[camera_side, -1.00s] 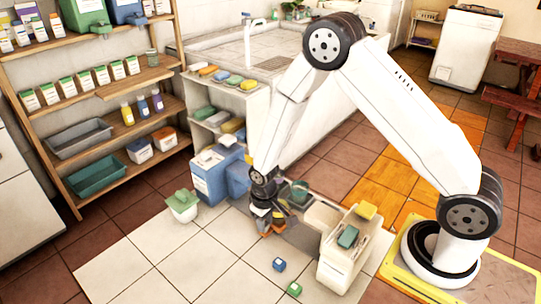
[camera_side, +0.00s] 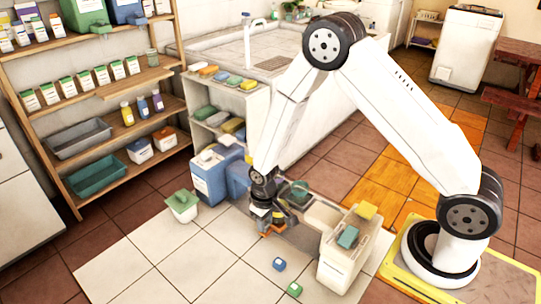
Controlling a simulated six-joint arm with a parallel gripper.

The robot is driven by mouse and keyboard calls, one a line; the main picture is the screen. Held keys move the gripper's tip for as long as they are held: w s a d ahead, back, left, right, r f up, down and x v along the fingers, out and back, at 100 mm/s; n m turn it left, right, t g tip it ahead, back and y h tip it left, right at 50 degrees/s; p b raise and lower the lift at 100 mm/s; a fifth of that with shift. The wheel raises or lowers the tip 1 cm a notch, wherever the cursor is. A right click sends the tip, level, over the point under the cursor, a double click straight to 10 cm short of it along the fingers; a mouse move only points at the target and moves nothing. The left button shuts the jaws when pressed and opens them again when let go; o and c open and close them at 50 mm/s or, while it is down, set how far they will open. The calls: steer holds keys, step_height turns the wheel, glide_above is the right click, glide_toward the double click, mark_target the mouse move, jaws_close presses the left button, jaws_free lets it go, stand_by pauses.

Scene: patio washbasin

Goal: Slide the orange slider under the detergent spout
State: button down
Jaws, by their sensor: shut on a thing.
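My gripper (camera_side: 266,218) points down at the low grey unit beside the white counter. It is shut on the orange slider (camera_side: 268,232), whose orange parts show around and below the fingertips. The fingers hide much of the slider. A blue detergent container (camera_side: 211,176) with a white label stands just left of my gripper, against the counter. I cannot clearly make out the detergent spout, nor whether the slider is under it.
A white stand (camera_side: 347,255) with a green and a yellow block on top is to the right. Two small blocks, blue (camera_side: 279,264) and green (camera_side: 294,289), lie on the pale floor tiles. A green-topped pot (camera_side: 183,206) stands at left.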

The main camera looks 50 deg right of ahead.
steer(key=shift+w, duration=2)
steer(key=c, duration=0.7)
jaws_free()
steer(key=shift+s+r, duration=0.1)
steer(key=shift+r, duration=3.85)
